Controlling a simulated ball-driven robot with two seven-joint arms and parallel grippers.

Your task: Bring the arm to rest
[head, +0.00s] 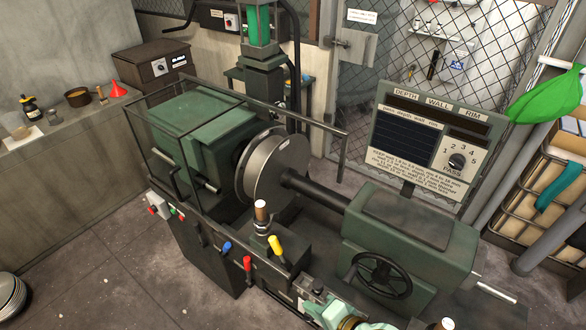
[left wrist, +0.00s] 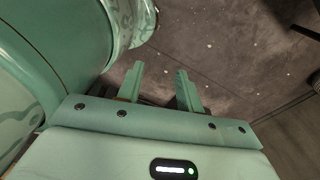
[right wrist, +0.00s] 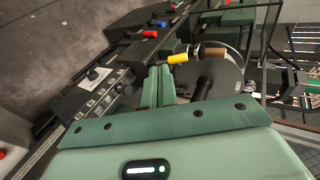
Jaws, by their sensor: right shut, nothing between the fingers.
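My right gripper (head: 314,290) shows at the bottom of the head view, in front of the lathe's front rail. In the right wrist view its green fingers (right wrist: 158,86) are together with nothing between them. They point toward the spinning lathe's control levers and the round metal disc (right wrist: 218,78). My left gripper (left wrist: 158,84) is out of the head view. In the left wrist view its two fingers are apart and empty, above bare floor, with green parts of my own body at the left.
The green lathe (head: 405,240) fills the middle, with its disc (head: 272,168) and handwheel (head: 381,275). Yellow (head: 276,247), red (head: 248,264) and blue (head: 227,247) levers stick up along its front. A sign panel (head: 430,140) stands behind. Floor at lower left is mostly clear.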

